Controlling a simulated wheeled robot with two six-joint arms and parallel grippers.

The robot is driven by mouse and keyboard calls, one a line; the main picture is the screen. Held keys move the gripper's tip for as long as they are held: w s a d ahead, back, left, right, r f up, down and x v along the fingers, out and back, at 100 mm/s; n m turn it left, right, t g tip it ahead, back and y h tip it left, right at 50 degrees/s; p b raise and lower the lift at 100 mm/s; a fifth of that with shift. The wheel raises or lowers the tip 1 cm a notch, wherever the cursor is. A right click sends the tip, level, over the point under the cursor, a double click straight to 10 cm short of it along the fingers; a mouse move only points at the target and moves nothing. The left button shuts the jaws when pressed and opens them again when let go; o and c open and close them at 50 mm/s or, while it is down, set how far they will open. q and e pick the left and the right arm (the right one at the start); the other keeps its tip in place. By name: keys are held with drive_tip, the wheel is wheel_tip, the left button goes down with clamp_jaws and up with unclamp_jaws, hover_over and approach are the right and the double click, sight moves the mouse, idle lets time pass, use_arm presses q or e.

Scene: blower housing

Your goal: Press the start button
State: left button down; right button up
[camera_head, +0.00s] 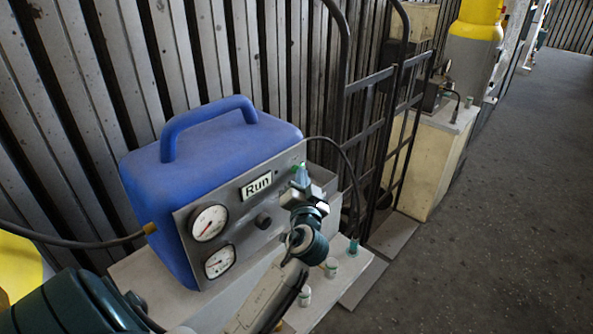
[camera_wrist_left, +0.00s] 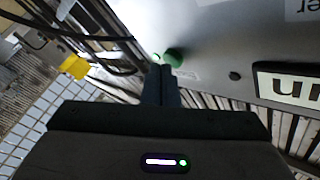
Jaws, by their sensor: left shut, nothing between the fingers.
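A green button (camera_head: 302,174) sits near the panel's right end. It also shows in the left wrist view (camera_wrist_left: 174,57), just beyond my fingertips. My left gripper (camera_head: 300,186) is shut and empty, its fingertips (camera_wrist_left: 162,70) pointing at the panel close beside the button. I cannot tell whether they touch it. My right gripper is not in view.
A black hose (camera_head: 347,160) arcs down right of the panel to the bench. A dark hand-truck frame (camera_head: 375,85) leans behind. The floor at the right is clear.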

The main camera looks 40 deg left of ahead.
use_arm(q)
drive_tip(key=shift+d, duration=0.4)
drive_tip(key=d+b, duration=0.2)
drive_tip(key=d, duration=0.4)
drive_tip(key=shift+s, duration=0.25)
idle(0.8)
